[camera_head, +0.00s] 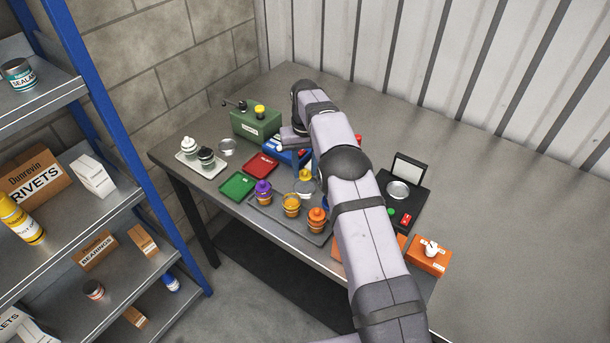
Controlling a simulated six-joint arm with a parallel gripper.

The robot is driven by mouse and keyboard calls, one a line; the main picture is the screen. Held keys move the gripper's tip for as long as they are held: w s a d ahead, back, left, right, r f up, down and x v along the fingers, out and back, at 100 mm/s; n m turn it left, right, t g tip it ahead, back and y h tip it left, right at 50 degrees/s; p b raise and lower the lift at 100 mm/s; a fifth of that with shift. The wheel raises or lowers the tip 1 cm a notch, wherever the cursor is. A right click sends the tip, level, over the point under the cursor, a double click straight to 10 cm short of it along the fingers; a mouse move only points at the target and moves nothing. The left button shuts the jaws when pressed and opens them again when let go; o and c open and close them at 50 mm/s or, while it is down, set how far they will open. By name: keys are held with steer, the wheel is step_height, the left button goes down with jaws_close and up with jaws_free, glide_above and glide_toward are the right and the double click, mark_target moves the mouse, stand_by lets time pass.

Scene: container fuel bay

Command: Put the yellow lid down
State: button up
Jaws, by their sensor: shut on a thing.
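A yellow lid (304,175) shows just below my wrist, over a round grey dish or disc (305,188) behind the row of jars. My gripper (309,167) is shut on the yellow lid; its fingers are small and partly hidden by my arm. I cannot tell whether the lid touches the disc. A yellow jar (291,206) stands in the dark tray (270,219), its top seemingly open. A purple jar (263,193) with a purple lid is to its left and an orange jar (317,221) with an orange lid to its right.
Green (237,186) and red (262,164) trays lie left. A blue tray (290,154), partly hidden, and a green box (255,122) with crank are behind. A scale (404,196) and orange boxes (428,254) stand right. The table's far right is clear.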

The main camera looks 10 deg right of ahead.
mark_target(305, 175)
steer(key=shift+f+p, duration=0.8)
steer(key=shift+f, duration=1.15)
steer(key=shift+f, duration=0.15)
steer(key=shift+f+b, duration=0.35)
steer(key=shift+b, duration=0.1)
steer(key=shift+f, duration=0.15)
steer(key=o, duration=1)
